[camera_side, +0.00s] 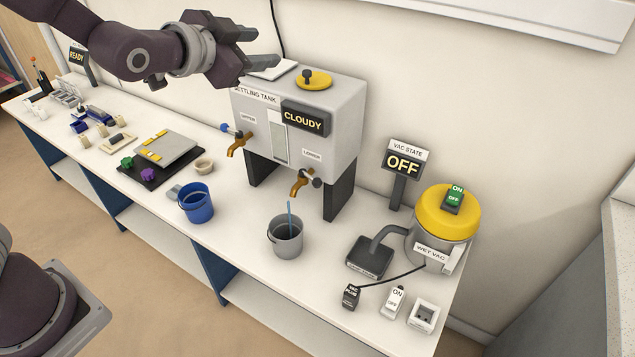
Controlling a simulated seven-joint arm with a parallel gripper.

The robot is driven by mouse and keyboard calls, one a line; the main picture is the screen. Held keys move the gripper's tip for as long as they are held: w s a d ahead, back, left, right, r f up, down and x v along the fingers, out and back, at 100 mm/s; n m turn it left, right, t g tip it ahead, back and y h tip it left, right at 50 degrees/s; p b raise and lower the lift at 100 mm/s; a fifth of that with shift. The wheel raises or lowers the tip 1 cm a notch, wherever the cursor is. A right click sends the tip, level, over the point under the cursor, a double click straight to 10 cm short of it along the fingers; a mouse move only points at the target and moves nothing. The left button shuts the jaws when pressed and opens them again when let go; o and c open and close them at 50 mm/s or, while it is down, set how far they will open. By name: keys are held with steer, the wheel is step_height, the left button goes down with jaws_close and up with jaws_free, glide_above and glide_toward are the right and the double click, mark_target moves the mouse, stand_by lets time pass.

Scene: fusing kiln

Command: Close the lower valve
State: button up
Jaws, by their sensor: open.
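The settling tank (345,125) is a grey box on dark legs, with a display reading CLOUDY. The lower valve (302,180) is a brass tap under the LOWER label at the tank's front right, with a dark knob on its right side. A thin blue line, like running water, drops from its spout into a grey bucket (287,250). The upper valve (238,144) is a brass tap with a blue handle at the left. My gripper (262,48) is open and empty, above the tank's top left, well away from the lower valve.
A blue bucket (196,208) stands left of the grey one. At right are the yellow-topped wet vac (440,222), its nozzle (370,258), a VAC STATE sign (403,163) reading OFF, a plug, switch and socket. The tank top has a yellow lid (314,82).

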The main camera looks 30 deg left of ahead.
steer(key=w+d+r+m+t+h, duration=0.1)
steer(key=w+d+m+t+h, duration=0.15)
steer(key=d+m, duration=0.3)
steer(key=t, duration=0.1)
glide_toward(314, 186)
steer(key=w, duration=0.8)
steer(key=w+d, duration=0.1)
steer(key=w, duration=0.1)
steer(key=shift+w+d, duration=0.1)
steer(key=shift+w, duration=0.6)
jaws_close()
steer(key=shift+d+y, duration=0.1)
steer(key=shift+y, duration=0.25)
